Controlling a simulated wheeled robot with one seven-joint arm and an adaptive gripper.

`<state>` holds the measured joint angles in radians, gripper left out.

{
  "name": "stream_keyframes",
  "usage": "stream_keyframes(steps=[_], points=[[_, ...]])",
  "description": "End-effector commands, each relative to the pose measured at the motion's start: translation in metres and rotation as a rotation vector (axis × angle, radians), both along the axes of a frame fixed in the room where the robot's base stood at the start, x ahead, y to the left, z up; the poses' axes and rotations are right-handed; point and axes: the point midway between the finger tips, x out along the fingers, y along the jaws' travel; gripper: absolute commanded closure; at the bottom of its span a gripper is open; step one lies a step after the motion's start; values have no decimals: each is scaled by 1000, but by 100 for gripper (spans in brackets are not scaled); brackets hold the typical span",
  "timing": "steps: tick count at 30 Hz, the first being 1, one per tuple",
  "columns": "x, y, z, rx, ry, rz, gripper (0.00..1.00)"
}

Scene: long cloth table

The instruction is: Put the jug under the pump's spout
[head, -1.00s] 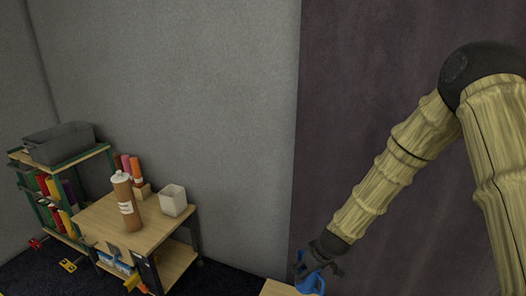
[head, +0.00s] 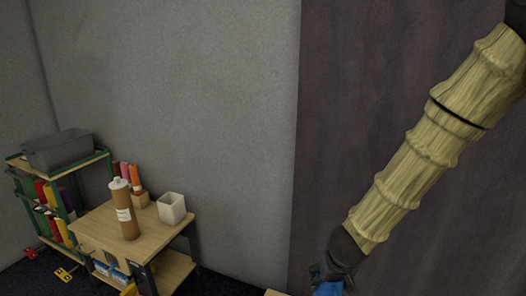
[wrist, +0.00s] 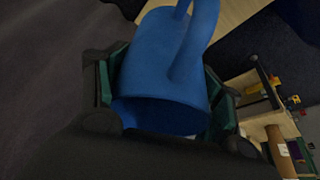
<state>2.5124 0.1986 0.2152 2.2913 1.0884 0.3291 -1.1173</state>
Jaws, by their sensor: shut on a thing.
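A blue jug (wrist: 160,55) fills the middle of the wrist view, its open rim toward the camera and its handle toward the top. My gripper (wrist: 165,85) is shut on it, with a dark green-padded finger on either side. In the head view the jug (head: 328,289) is cut off at the bottom edge, just below my gripper (head: 332,270). I cannot make out the pump or its spout in either view.
A pale wooden tabletop corner (head: 276,293) shows left of the jug. Further left, a wooden cart (head: 160,232) carries a brown bottle (head: 126,212), a white square container (head: 172,208) and orange tubes (head: 136,178). A shelf with a grey bin (head: 62,150) stands beyond.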

Motion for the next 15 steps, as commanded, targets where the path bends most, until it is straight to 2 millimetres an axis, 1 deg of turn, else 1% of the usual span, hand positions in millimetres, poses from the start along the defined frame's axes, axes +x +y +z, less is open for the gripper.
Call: stream_keyframes(steps=[1, 10, 15], points=[[0, 0, 5, -1, 3, 2, 58], [-2, -1, 14, -8, 9, 4, 58], [-5, -2, 23, -11, 13, 4, 58]])
